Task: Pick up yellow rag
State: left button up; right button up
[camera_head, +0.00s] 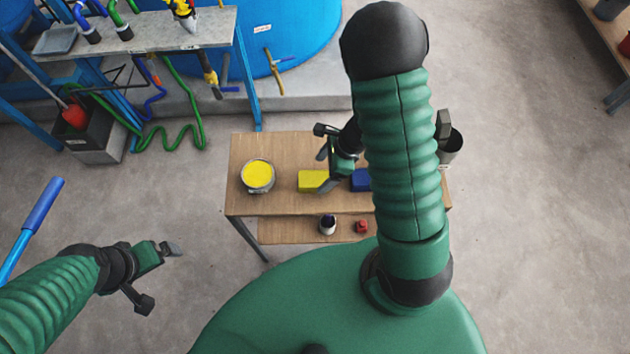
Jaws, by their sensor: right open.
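The yellow rag (311,180) is a folded block lying on the wooden table (275,203), left of a blue rag (360,181). My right gripper (324,170) is open beside the yellow rag, and its lower finger overlaps the rag's right end in the picture. I cannot tell whether the finger touches the rag or hovers above it. The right forearm hides the middle of the table and part of the blue rag. My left gripper (158,276) is open and empty over the floor, at the lower left, well away from the table.
A metal pot with yellow contents (258,176) stands left of the rag. A dark container (451,147) stands at the table's right. A blue tank (295,40) is behind.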

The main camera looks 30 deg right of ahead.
aim_at(315, 178)
jog(key=x, duration=0.2)
jog(key=b+x, duration=0.1)
jog(key=x, duration=0.2)
jog(key=shift+w+a, duration=0.2)
jog(key=shift+a, duration=0.2)
pick_arm(q)
jog(key=shift+a+f, duration=0.35)
jog(key=shift+f, duration=0.25)
pick_arm(e)
jog(key=shift+d, duration=0.1)
pick_arm(q)
jog(key=shift+d, duration=0.1)
pick_arm(e)
jog(key=shift+d, duration=0.1)
jog(key=shift+c, duration=0.3)
jog(key=shift+s+d, duration=0.1)
jog(key=c, duration=1.4)
